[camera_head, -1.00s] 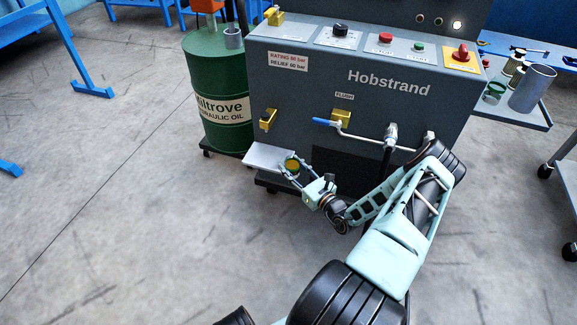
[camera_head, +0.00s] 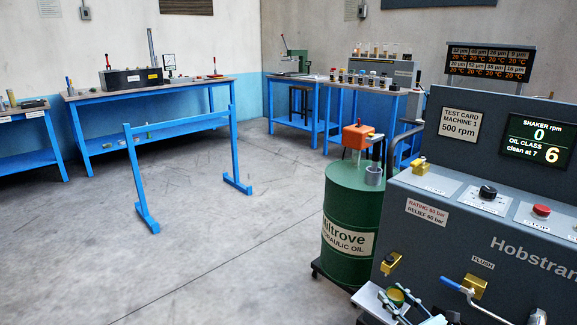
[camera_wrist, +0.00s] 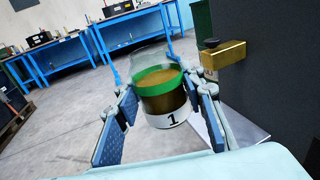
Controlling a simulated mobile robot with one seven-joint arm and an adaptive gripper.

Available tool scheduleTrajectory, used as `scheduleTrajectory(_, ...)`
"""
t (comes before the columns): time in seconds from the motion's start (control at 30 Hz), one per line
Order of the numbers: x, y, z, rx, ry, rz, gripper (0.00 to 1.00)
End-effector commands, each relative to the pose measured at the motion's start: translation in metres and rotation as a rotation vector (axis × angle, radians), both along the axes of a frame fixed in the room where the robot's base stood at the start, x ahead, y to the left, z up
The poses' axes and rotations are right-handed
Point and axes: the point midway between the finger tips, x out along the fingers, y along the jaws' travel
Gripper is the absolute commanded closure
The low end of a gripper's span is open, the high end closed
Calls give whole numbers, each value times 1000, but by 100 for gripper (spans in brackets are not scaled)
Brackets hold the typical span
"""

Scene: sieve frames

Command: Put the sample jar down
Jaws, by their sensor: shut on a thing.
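The sample jar (camera_wrist: 165,108) is clear glass with a green band, dark amber oil and a label reading 1. My gripper (camera_wrist: 161,92) is shut on it, one finger on each side, in the wrist view. The jar looks roughly upright. In the head view the jar (camera_head: 396,296) and my gripper (camera_head: 399,301) are low in the frame, by a pale shelf plate (camera_head: 369,299) on the machine's front. The plate (camera_wrist: 243,127) also shows behind and right of the jar in the wrist view. I cannot tell whether the jar touches it.
A brass valve (camera_wrist: 223,62) juts from the dark machine close to my right finger. A green oil drum (camera_head: 350,215) stands left of the machine (camera_head: 450,235). A blue bench (camera_head: 292,92) at the back holds several jars. An empty blue frame (camera_head: 180,130) stands on open floor.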

Motion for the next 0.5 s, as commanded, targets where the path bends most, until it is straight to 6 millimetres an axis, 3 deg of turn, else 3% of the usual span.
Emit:
scheduleTrajectory(0.03,-1,11,18,-6,-3,40,92)
scheduleTrajectory(0.2,-12,55,70,-7,-2,186,92)
scheduleTrajectory(0.5,-48,128,132,-4,-1,412,92)
